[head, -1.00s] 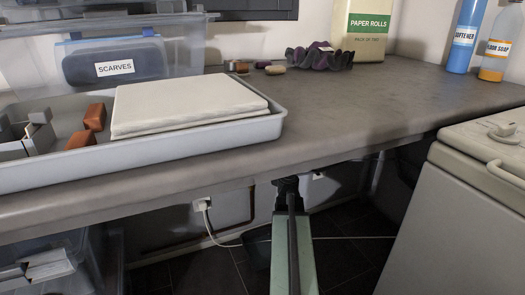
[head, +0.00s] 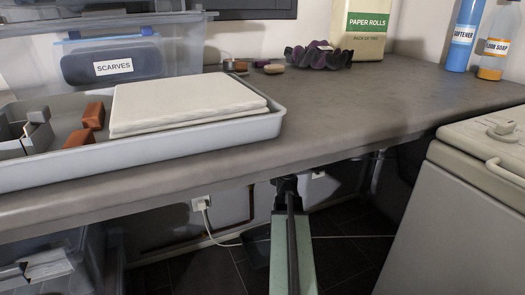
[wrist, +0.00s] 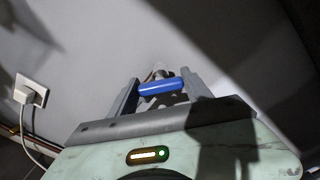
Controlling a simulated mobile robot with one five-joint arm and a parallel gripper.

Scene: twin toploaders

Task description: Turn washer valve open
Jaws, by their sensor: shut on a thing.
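The blue valve handle (wrist: 161,87) shows in the wrist view as a short bar, lying nearly level and slightly tilted, in front of a grey wall. A small metal part (wrist: 160,73) shows just behind it. My gripper (wrist: 160,80) has one finger at each end of the bar and is shut on it. In the head view my gripper (head: 286,185) is low under the counter's front edge, mostly hidden, and the handle cannot be made out there. A pale top-loading machine (head: 450,215) stands at the right; whether it is the washer is unclear.
The counter (head: 350,105) overhangs my arm. A plugged outlet (head: 201,203) with a cord is left of my gripper; it also shows in the wrist view (wrist: 31,90). A grey tray (head: 200,135) sits on the counter. A clear bin (head: 50,265) stands below left.

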